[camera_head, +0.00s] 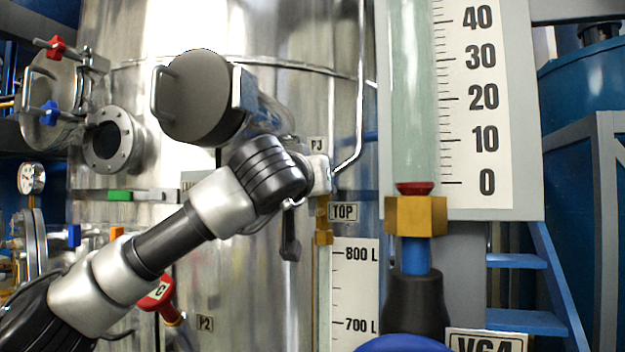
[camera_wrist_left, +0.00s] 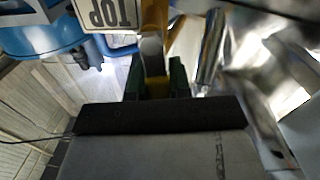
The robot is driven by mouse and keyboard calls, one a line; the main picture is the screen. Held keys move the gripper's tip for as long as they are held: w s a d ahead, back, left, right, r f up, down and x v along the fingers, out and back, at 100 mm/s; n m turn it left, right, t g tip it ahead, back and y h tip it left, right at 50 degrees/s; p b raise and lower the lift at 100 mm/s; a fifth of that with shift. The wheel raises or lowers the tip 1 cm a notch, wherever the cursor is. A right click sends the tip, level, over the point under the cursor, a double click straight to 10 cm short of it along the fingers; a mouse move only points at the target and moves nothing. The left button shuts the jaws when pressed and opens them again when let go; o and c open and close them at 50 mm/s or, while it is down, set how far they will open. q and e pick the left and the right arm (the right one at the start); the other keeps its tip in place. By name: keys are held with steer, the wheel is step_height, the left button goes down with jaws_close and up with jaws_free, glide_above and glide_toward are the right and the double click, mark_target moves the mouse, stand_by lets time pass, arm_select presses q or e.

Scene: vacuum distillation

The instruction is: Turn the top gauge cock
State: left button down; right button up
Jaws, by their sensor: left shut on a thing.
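The top gauge cock is a brass fitting (camera_head: 323,228) at the upper end of the level gauge, beside the "TOP" label (camera_head: 344,212). In the left wrist view, brass of the cock (camera_wrist_left: 154,18) stands beside the upside-down label (camera_wrist_left: 112,14). My left arm reaches in from the left to just above the cock. My left gripper (camera_wrist_left: 157,80) has its dark green fingers on both sides of a metal and brass part of the cock and is shut on it. The arm's end hides the cock's upper part in the head view. My right gripper is not in view.
The steel tank (camera_head: 350,100) is close behind the arm. A thin bent pipe (camera_head: 360,90) runs down to the cock area. The "800 L" scale (camera_head: 356,290) is below. A large scaled glass tube (camera_head: 410,100) stands to the right.

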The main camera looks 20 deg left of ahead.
arm_select(q)
steer(key=shift+w+d+f, duration=0.1)
steer(key=shift+f, duration=0.2)
steer(key=c, duration=1.5)
jaws_free()
steer(key=o, duration=0.5)
steer(key=shift+r, duration=0.15)
steer(key=shift+c, duration=0.2)
steer(key=s+b, duration=0.5)
steer(key=s, duration=0.6)
steer(key=shift+d, duration=0.25)
